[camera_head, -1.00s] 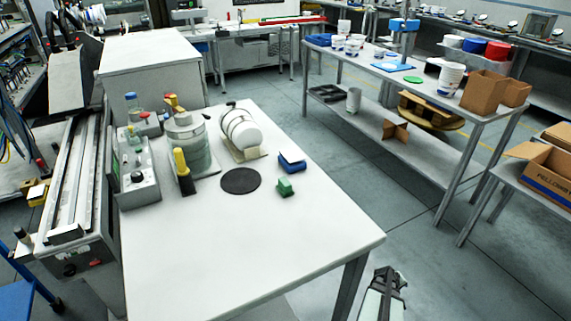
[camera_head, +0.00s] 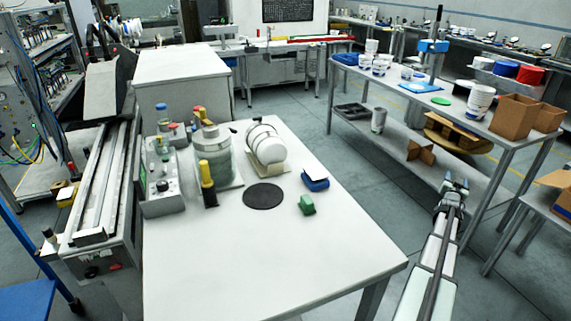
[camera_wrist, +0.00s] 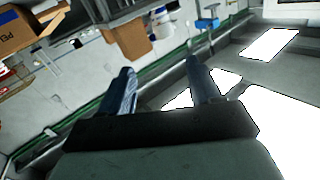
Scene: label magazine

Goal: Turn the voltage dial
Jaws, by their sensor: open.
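A grey control box (camera_head: 161,190) with knobs stands at the left edge of the white table. A dark round knob (camera_head: 162,186) shows on its front face; I cannot read which dial is for voltage. My gripper (camera_head: 455,182) is raised beyond the table's right edge, far from the box. It is open and empty. In the wrist view my two fingers (camera_wrist: 160,78) stand apart with nothing between them, and the control box is not in that view.
On the white table (camera_head: 270,260) stand a grey cylindrical vessel (camera_head: 213,160), a yellow-topped bottle (camera_head: 207,183), a white roll on a stand (camera_head: 265,145), a black disc (camera_head: 263,196), a blue block (camera_head: 315,181) and a green block (camera_head: 306,205). The table's front half is clear.

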